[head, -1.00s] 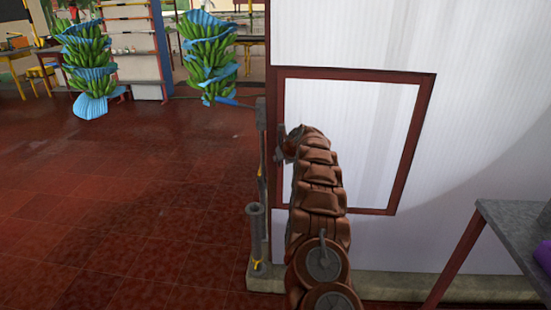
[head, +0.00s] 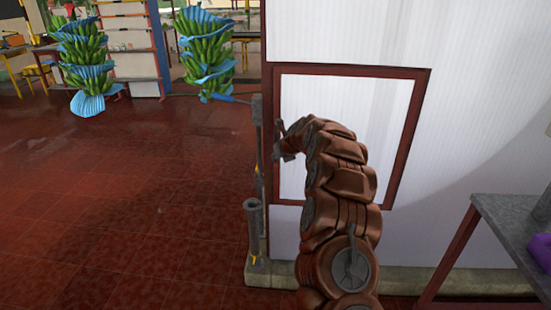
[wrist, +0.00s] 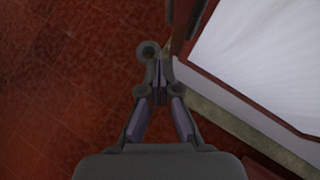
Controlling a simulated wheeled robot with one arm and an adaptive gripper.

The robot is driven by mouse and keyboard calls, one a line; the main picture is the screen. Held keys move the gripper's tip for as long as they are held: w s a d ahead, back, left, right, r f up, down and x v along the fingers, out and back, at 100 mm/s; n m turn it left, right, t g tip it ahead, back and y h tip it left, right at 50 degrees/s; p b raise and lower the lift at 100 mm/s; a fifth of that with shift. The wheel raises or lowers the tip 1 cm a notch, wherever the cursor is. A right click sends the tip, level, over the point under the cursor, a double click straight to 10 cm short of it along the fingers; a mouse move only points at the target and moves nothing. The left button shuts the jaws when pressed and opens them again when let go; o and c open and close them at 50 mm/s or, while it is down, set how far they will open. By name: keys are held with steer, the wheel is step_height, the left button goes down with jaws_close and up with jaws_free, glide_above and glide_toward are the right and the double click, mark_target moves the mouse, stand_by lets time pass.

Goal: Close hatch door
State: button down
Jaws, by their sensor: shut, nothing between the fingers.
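The hatch door (head: 389,110) is a white panel in a red-brown frame, set against the white wall. In the head view its frame looks about flush with the wall, but I cannot tell whether it is fully closed. My gripper (head: 281,143) is at the left edge of the panel, partly hidden by my arm, which also covers the panel's lower middle. In the wrist view my gripper (wrist: 158,82) is shut and empty, over the red floor. The white panel with its red edge (wrist: 245,60) lies to its right; I cannot tell whether they touch.
A thin grey post (head: 258,150) and a grey pipe (head: 252,228) stand at the wall's left corner. A grey table (head: 510,225) is at the right. Two banana bunches (head: 85,62) (head: 207,55) hang at the back left. The red tiled floor at left is clear.

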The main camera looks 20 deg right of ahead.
steer(key=s+a+r+n+g+y, duration=0.1)
steer(key=s+a+r+n+g, duration=0.25)
steer(key=s+a+n, duration=0.85)
steer(key=s+a+r+n+g+y, duration=0.2)
steer(key=s+a+r+n, duration=0.55)
steer(key=s, duration=0.75)
steer(key=s+f+n+g+h, duration=0.2)
steer(key=s+n, duration=0.5)
steer(key=s, duration=1.1)
steer(key=s+f+n+g+h, duration=0.1)
steer(key=s+f+n+g, duration=0.2)
steer(key=s+n, duration=0.5)
steer(key=s, duration=1.1)
steer(key=shift+s+f+g+h+b, duration=0.15)
steer(key=shift+f+g+h+b, duration=0.15)
steer(key=shift+f+g+h, duration=0.1)
